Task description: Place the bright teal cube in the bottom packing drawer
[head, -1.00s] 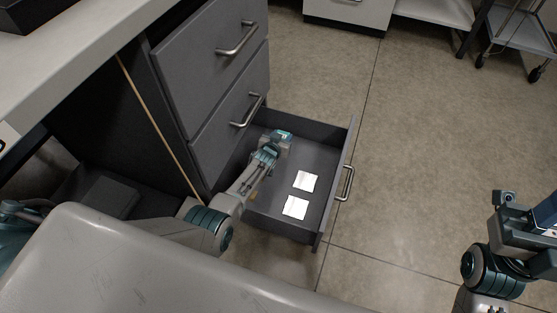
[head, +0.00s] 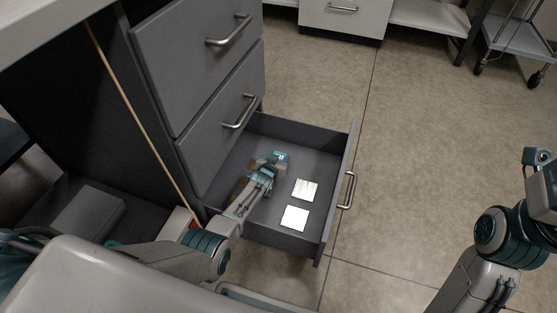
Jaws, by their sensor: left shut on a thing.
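The bottom packing drawer (head: 285,237) is pulled open below two closed drawers of the grey cabinet. My left gripper (head: 275,161) reaches down inside the drawer, toward its back left part. It is shut on a small teal cube (head: 281,156), of which only a part shows past the fingers. I cannot tell whether the cube touches the drawer floor.
Two white square cards (head: 305,190) lie on the drawer floor, to the right of my left gripper. The drawer's front panel with its handle (head: 348,190) is on the right. The floor (head: 420,170) beyond it is clear. A cart (head: 520,60) stands at the far right.

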